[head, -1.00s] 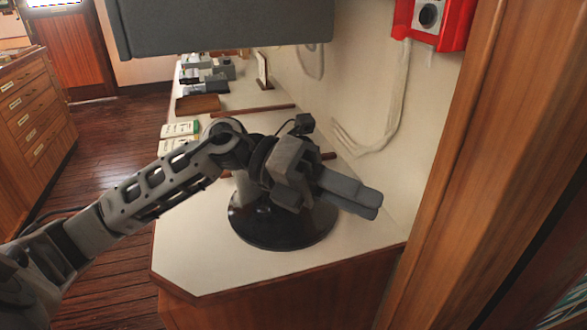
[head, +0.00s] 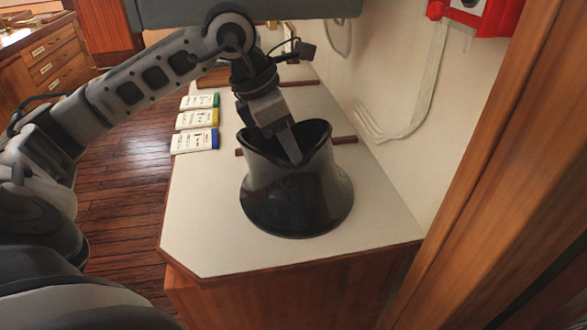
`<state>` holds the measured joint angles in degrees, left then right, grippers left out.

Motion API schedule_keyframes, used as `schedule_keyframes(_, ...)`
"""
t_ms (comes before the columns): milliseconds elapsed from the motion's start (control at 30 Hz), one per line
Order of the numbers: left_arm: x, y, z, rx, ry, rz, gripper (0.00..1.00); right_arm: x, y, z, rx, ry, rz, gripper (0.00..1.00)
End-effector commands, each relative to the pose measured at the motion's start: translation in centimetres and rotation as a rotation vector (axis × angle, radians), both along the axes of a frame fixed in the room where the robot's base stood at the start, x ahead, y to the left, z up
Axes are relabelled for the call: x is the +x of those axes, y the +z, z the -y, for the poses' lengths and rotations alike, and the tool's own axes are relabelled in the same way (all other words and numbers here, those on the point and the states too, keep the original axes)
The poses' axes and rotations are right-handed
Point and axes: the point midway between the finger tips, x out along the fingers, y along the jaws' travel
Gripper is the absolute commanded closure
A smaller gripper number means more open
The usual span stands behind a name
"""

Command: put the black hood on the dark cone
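The dark cone (head: 297,208) stands upright on the white counter, with a wide glossy black base and greyer sides narrowing upward. A black, curved hood rim (head: 318,134) is at its top, with a dip at the front; I see no gap between them, and cannot tell where the hood ends and the cone begins. My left gripper (head: 291,150) points down from above, with a grey finger in front of the dark opening, at or inside the rim. Its other finger is not clear, so I cannot tell whether it grips the rim. My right gripper is not in view.
Three small white boxes with green, yellow and blue ends (head: 195,137) lie left of the cone. Wooden strips (head: 344,140) cross the counter (head: 215,240). A wall with a cable (head: 425,100) and red box (head: 480,14) is at right. The counter's front is clear.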

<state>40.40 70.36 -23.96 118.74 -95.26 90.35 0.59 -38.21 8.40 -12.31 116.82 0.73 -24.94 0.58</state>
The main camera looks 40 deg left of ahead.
Motion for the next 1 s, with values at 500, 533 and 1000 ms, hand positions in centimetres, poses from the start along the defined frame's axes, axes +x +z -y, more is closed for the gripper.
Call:
schedule_keyframes(500,1.4,-5.2,1.5,-0.003,-0.002,-0.002,0.63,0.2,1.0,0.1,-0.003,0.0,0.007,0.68)
schedule_keyframes(533,1.4,-5.4,1.6,-0.002,-0.001,-0.002,0.63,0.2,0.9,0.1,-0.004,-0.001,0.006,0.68)
schedule_keyframes(1000,1.5,-5.7,1.6,-0.001,-0.001,0.0,1.0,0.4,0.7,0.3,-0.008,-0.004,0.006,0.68)
